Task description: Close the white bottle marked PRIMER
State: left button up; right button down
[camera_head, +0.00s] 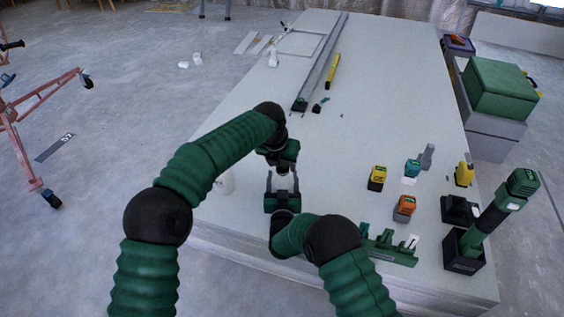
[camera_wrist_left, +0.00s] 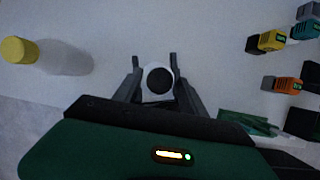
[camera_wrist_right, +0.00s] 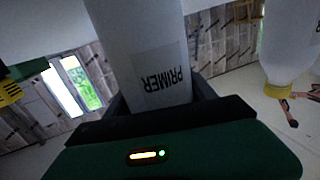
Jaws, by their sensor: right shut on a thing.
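The white PRIMER bottle (camera_wrist_right: 158,60) fills the middle of the right wrist view, with its label upside down there. My right gripper (camera_head: 283,182) is shut on this bottle and holds it over the table. My left gripper (camera_head: 283,166) is above the bottle, pointing down. In the left wrist view a round white top with a dark centre (camera_wrist_left: 159,82) lies between the dark fingers; I cannot tell whether the dark disc is a cap or an open mouth. The left fingers look spread. The left gripper hides most of the bottle's top in the head view.
A white bottle with a yellow cap (camera_wrist_left: 20,50) stands to the left; it also shows in the head view (camera_head: 226,182). Yellow (camera_head: 377,178) and orange (camera_head: 404,208) tools, a green rack (camera_head: 385,250) and a black holder (camera_head: 463,252) are at right. The table (camera_head: 385,90) is mostly clear behind.

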pick_arm(q)
jog(key=shift+o, duration=0.4)
jog(key=shift+r, duration=0.1)
jog(key=shift+r, duration=2.15)
jog(key=o, duration=0.6)
jog(key=shift+c, duration=0.2)
jog(key=v, duration=1.2)
jog(key=shift+w, duration=0.1)
pick_arm(e)
jog(key=shift+c, duration=1.2)
grip_release()
